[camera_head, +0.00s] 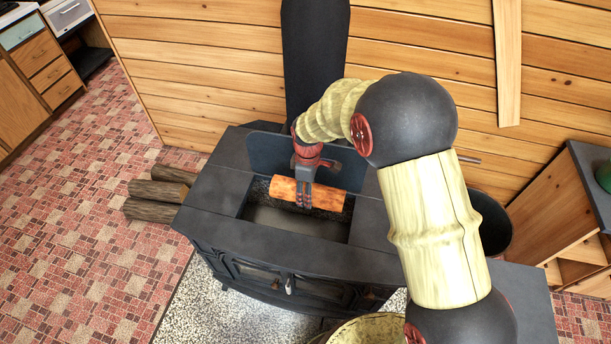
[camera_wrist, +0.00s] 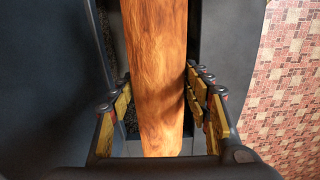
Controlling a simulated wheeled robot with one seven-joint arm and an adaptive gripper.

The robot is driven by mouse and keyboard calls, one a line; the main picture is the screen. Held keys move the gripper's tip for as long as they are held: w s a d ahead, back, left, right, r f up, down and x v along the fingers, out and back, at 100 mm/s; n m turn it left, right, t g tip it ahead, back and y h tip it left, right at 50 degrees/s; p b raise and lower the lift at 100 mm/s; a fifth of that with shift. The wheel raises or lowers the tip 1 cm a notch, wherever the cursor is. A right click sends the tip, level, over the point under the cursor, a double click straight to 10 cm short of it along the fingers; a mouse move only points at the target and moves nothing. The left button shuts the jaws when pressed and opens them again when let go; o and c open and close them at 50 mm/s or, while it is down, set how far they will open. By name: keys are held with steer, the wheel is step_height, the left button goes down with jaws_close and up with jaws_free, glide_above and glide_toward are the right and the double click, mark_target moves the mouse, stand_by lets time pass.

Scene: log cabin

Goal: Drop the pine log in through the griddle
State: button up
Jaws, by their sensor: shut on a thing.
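The pine log (camera_head: 326,196) is a short orange-brown log. My gripper (camera_head: 303,203) is shut on it near its middle and holds it lengthwise over the open griddle hole in the top of the dark stove (camera_head: 290,243). In the wrist view the log (camera_wrist: 157,75) runs between the yellow-padded fingers of my gripper (camera_wrist: 160,112). The raised griddle lid (camera_head: 268,154) stands upright behind the opening. My gripper hides part of the log. The exact height of the log against the rim is hard to tell.
A dark stovepipe (camera_head: 314,50) rises behind the opening, close to my arm. Several darker logs (camera_head: 157,200) lie on the floor to the left. A dark bucket (camera_head: 490,225) stands right of the stove. Wooden walls close off the back.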

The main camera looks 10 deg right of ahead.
steer(key=shift+w+a, duration=0.15)
steer(key=shift+a, duration=0.05)
step_height(320, 180, down, 7)
steer(key=b, duration=0.5)
steer(key=shift+r, duration=0.15)
steer(key=o, duration=1.6)
step_height(320, 180, up, 8)
steer(key=p, duration=0.5)
steer(key=shift+r+p, duration=0.1)
steer(key=shift+p, duration=0.3)
